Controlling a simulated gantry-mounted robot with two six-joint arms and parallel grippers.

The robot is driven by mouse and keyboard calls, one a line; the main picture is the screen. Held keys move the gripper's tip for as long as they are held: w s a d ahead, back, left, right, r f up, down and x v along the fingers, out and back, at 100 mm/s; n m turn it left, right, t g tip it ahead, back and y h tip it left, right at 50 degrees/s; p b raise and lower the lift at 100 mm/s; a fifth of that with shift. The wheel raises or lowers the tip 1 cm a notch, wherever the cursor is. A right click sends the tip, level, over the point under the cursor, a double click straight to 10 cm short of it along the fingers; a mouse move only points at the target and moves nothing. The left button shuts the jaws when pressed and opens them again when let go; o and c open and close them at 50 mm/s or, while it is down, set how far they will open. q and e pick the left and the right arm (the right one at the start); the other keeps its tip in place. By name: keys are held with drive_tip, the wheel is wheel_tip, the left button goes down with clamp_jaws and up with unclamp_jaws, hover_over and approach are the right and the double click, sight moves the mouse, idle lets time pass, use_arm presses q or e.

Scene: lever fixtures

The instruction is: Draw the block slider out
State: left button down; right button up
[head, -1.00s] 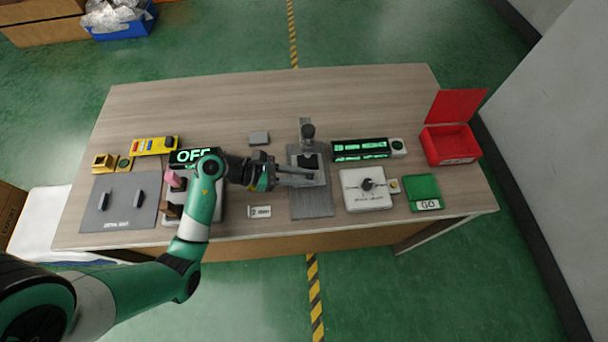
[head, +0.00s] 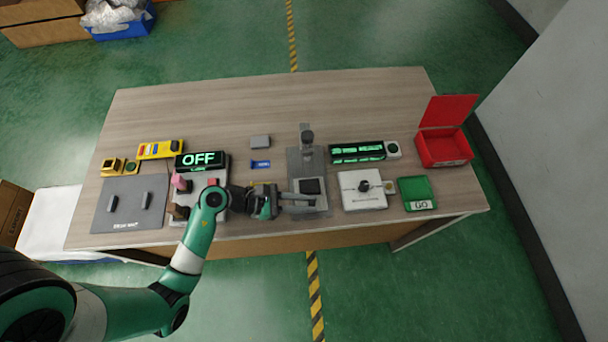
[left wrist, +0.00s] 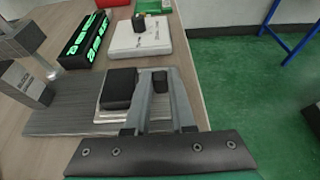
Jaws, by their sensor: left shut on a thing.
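The block slider is a grey ribbed base (head: 302,167) near the table's front edge, with a black block (head: 311,186) on a small pale carriage. In the left wrist view the block (left wrist: 120,88) sits beside my fingers, and the ribbed base (left wrist: 75,117) lies to the left. My left gripper (head: 312,201) reaches in from the left, low over the front end of the base. Its fingers are shut on a small black knob (left wrist: 160,82) next to the block. The knob's lower part is hidden by the fingers. My right gripper is not in view.
A grey post (head: 307,138) stands at the back of the base. A white panel with a black knob (head: 363,186) is close on the right, with a lit green display (head: 357,152) behind it. The table's far side is mostly clear.

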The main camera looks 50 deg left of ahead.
use_arm(q)
drive_tip(key=shift+s+d+r, duration=0.15)
drive_tip(key=shift+s+d, duration=0.25)
drive_tip(key=shift+d, duration=0.25)
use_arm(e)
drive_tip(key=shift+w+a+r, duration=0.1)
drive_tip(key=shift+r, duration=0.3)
use_arm(q)
drive_tip(key=c, duration=1)
unclamp_jaws()
drive_tip(key=shift+c, duration=0.2)
drive_tip(key=shift+s+d, duration=0.1)
